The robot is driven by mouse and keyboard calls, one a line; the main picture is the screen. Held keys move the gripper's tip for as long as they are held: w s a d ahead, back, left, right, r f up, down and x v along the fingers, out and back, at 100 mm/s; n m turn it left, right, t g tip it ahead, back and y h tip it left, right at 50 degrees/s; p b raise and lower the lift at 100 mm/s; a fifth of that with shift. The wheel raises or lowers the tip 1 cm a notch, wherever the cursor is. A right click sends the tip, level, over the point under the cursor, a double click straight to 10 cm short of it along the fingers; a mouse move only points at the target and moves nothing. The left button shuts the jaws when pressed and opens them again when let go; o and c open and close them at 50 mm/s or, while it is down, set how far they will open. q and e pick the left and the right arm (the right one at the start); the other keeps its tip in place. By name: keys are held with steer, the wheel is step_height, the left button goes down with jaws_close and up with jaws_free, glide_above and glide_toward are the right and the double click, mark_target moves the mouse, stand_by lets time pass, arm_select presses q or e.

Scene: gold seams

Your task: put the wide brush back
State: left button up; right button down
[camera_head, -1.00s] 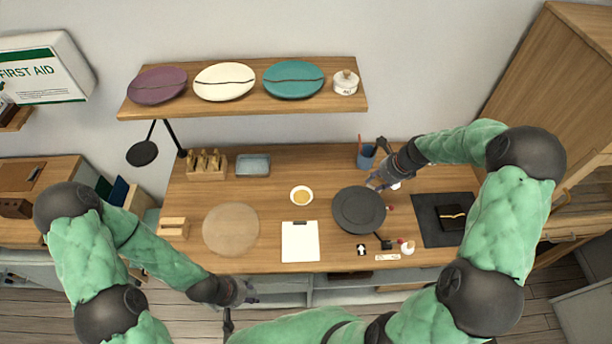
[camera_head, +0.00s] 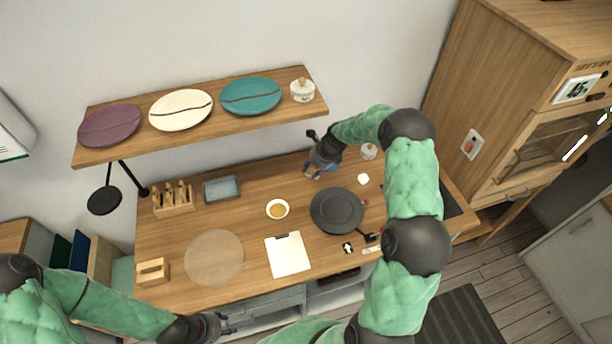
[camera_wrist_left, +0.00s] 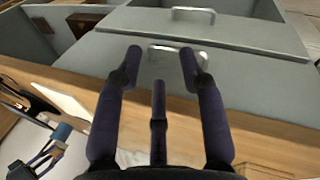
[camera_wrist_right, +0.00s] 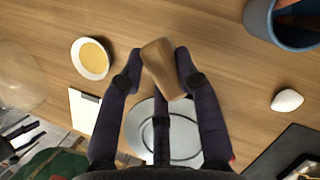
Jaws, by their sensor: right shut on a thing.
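My right gripper (camera_head: 318,168) is above the back of the wooden table, behind the dark round turntable (camera_head: 336,210). In the right wrist view it (camera_wrist_right: 158,62) is shut on a tapered wooden piece, which looks like the handle of the wide brush (camera_wrist_right: 161,72). Its bristles are not visible. A blue cup (camera_wrist_right: 290,35) stands to the upper right in that view, apart from the held piece. In the head view the gripper largely hides the cup. My left gripper (camera_head: 218,326) is low at the table's front edge, open and empty in its wrist view (camera_wrist_left: 160,55).
A bowl of yellow liquid (camera_head: 277,209), a clipboard with white paper (camera_head: 288,255) and a round mat (camera_head: 214,258) lie on the table. A tool block (camera_head: 173,202) and a grey tray (camera_head: 221,190) stand at the back left. A shelf with plates (camera_head: 200,125) overhangs the back.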

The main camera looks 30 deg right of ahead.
steer(key=w+f, duration=0.1)
steer(key=f, duration=0.1)
steer(key=w+f, duration=0.2)
steer(key=shift+w+a+f, duration=0.15)
steer(key=shift+w, duration=0.1)
steer(key=shift+w+f, duration=0.1)
steer(key=shift+f, duration=1.55)
steer(key=shift+f, duration=0.2)
steer(key=c, duration=0.9)
jaws_free()
